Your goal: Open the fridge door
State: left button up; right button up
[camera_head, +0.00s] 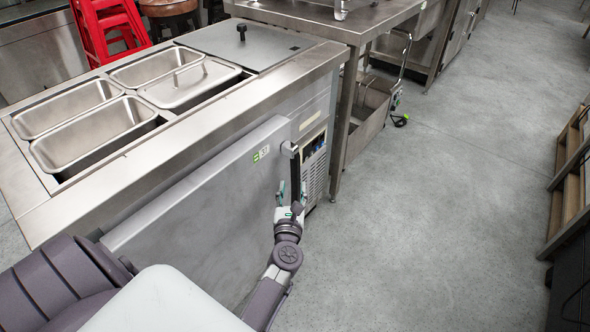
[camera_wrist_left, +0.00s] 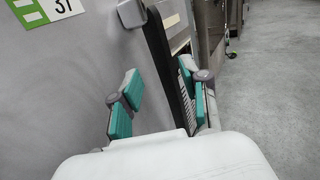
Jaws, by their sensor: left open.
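The fridge is a low steel counter unit whose grey front door (camera_head: 215,195) looks closed. A dark upright bar (camera_head: 295,168), which looks like the handle, runs along the door's right edge below a small grey bracket (camera_head: 289,148). My left gripper (camera_head: 291,194) is open at this edge. In the left wrist view, the teal-padded fingers of the gripper (camera_wrist_left: 163,100) stand apart, with the dark bar (camera_wrist_left: 165,60) running down between them. I cannot tell whether either finger touches it. My right gripper is not in view.
Steel pans (camera_head: 95,135) sit in the fridge's top. A steel table (camera_head: 330,22) stands just beyond it, with a wheeled steel bin (camera_head: 368,115) below. Wooden shelving (camera_head: 572,170) stands at the far right. The grey floor (camera_head: 440,210) between is clear.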

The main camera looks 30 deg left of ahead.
aim_at(295, 171)
pick_arm(q)
jog(key=x, duration=0.8)
jog(key=shift+w+a+f, duration=0.1)
jog(key=shift+w+f, duration=0.05)
jog(key=shift+w, duration=0.1)
grip_shut()
